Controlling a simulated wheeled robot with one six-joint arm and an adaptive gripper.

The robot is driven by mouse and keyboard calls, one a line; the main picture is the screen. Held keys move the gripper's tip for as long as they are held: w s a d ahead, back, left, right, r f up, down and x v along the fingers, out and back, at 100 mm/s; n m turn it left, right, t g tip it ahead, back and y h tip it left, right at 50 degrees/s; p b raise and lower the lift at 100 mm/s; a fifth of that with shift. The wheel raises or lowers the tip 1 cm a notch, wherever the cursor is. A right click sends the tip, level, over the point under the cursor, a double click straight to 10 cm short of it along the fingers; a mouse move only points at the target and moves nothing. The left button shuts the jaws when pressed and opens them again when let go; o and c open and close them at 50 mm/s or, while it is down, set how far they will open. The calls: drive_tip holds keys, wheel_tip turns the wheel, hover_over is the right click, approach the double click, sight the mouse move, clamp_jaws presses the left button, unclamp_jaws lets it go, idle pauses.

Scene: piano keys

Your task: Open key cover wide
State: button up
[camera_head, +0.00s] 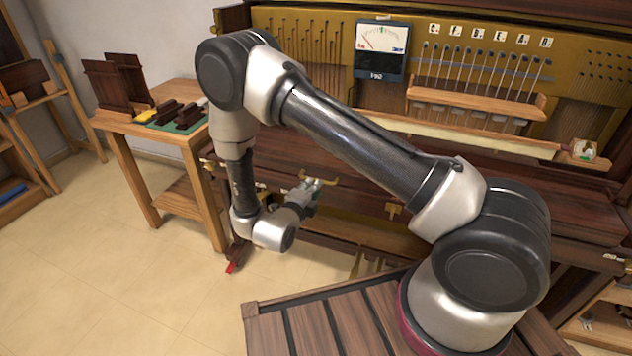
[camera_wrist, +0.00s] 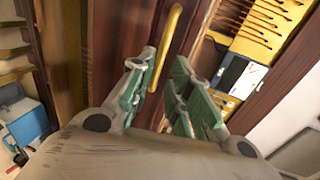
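The key cover (camera_head: 350,188) is a dark reddish wooden panel across the front of the piano, partly hidden behind my arm; it appears closed, with no keys in sight. A brass handle (camera_head: 322,180) is on its front, and it shows as a yellow bar (camera_wrist: 168,40) in the wrist view. My gripper (camera_head: 312,188) is at this handle. In the wrist view its two green-padded fingers (camera_wrist: 160,66) are apart, with the lower end of the bar between them, closer to the left finger. I cannot tell whether either finger touches it.
Above the cover are the piano's open action and a meter (camera_head: 383,50). A pale strip (camera_head: 455,134) and a small box (camera_head: 584,153) lie on the ledge. A wooden side table (camera_head: 117,124) with dark parts stands left. A red-tipped object (camera_head: 233,263) is low near the piano. The left floor is clear.

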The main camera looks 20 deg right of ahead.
drive_tip(key=x, duration=0.6)
drive_tip(key=shift+d, duration=0.1)
clamp_jaws()
